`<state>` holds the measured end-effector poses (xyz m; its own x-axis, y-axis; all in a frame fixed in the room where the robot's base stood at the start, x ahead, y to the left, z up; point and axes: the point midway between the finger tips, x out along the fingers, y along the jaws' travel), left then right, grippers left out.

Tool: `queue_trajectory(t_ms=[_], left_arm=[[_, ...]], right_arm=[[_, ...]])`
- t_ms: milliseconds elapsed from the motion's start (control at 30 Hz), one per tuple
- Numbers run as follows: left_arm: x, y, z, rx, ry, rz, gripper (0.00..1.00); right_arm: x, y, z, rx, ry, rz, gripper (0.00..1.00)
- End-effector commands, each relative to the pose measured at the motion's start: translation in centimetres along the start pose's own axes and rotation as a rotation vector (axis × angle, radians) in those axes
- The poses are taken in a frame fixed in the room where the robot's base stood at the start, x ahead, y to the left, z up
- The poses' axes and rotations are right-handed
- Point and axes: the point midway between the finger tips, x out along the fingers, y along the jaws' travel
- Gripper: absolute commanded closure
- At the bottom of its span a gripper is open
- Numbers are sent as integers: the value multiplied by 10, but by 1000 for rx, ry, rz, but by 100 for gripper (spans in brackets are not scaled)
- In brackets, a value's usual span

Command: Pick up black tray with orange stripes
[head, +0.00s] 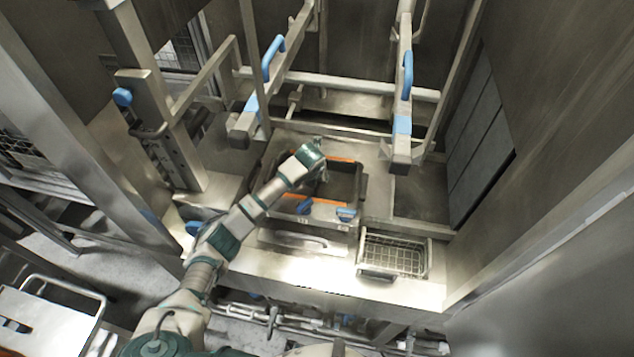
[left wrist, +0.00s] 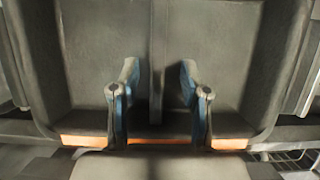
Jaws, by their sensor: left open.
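The black tray with orange stripes (head: 346,186) sits in the middle of the steel counter, with orange along its far and near edges. My left gripper (head: 314,158) is above the tray's far part, and my forearm covers its left side. In the left wrist view the tray (left wrist: 225,55) fills most of the picture, with a divider down its middle and an orange-striped edge along the bottom. The left gripper's fingers (left wrist: 159,98) are apart over it with nothing between them. Whether they touch the tray is unclear. My right gripper is out of view.
A wire basket (head: 395,256) stands on the counter at the tray's front right. Two blue parts (head: 304,206) (head: 346,213) sit by the tray's near edge. Steel bars with blue handles (head: 407,75) rise behind it. A cart (head: 45,320) is at lower left.

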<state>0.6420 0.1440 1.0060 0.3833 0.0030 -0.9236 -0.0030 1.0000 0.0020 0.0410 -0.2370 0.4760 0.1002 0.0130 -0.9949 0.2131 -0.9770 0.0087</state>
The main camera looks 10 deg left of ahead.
Motion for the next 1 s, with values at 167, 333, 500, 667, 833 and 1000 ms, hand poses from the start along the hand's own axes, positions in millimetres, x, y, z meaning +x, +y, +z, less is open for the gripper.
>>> queue_trajectory(t_ms=[167, 333, 500, 667, 833, 1000], left_arm=[[22, 1, 1, -2, 2, -1, 54], [26, 2, 1, -2, 0, -2, 54], [25, 1, 1, -1, 0, -1, 72], [25, 1, 1, -1, 1, -1, 100], [25, 1, 1, -1, 0, -1, 100], [24, 1, 2, -1, 0, -1, 100]], right_arm=[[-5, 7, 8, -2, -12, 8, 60], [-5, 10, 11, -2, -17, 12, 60], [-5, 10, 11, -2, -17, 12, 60], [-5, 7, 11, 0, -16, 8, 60], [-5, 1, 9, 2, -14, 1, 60], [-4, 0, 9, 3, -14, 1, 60]])
